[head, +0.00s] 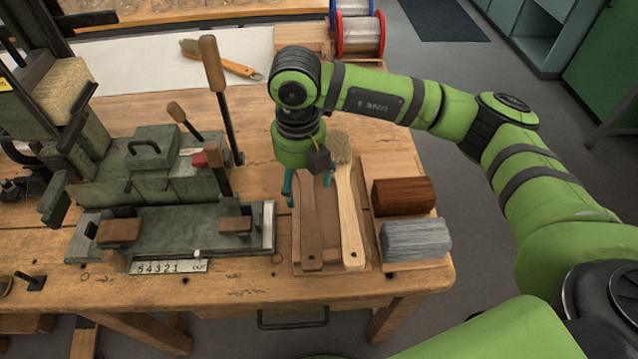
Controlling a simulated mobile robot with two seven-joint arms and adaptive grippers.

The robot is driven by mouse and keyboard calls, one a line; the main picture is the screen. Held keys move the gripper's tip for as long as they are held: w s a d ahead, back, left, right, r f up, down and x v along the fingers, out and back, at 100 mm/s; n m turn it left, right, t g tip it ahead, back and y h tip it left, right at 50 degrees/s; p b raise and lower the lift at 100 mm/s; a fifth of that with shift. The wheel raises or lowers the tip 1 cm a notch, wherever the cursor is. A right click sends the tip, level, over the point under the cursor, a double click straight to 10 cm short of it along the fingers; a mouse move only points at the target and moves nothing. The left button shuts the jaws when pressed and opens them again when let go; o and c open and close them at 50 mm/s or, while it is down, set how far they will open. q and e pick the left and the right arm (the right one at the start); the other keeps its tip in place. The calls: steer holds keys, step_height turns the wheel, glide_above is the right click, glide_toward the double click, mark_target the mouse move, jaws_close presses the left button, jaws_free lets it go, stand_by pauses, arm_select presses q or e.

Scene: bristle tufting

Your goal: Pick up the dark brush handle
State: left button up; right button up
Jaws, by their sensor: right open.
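The dark brush handle (310,232) lies flat and lengthwise on a shallow wooden tray (283,262) at the right of the bench. I cannot tell how high the fingertips are above the handle. A pale brush (349,220) with bristles at its far end lies beside the dark handle, on its right. My left gripper is not in view.
A dark green tufting machine (150,180) with an upright wooden-handled lever (214,75) stands left of the tray. A reddish-brown block (403,196) and a grey block (415,240) lie at the right.

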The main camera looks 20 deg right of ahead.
mark_target(304, 204)
steer(key=shift+a+f, duration=0.1)
steer(key=shift+f, duration=0.25)
steer(key=shift+a+f+p, duration=0.15)
steer(key=shift+f+p, duration=0.35)
steer(key=shift+f, duration=0.4)
steer(key=f, duration=0.2)
steer(key=f+p, duration=0.1)
steer(key=shift+d+f, duration=0.3)
steer(key=shift+f, duration=0.35)
steer(key=shift+w+f, duration=0.1)
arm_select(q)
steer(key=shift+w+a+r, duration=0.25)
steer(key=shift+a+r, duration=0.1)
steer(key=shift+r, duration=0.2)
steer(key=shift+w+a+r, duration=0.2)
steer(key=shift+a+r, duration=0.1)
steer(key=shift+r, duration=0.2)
arm_select(e)
steer(key=c, duration=1.3)
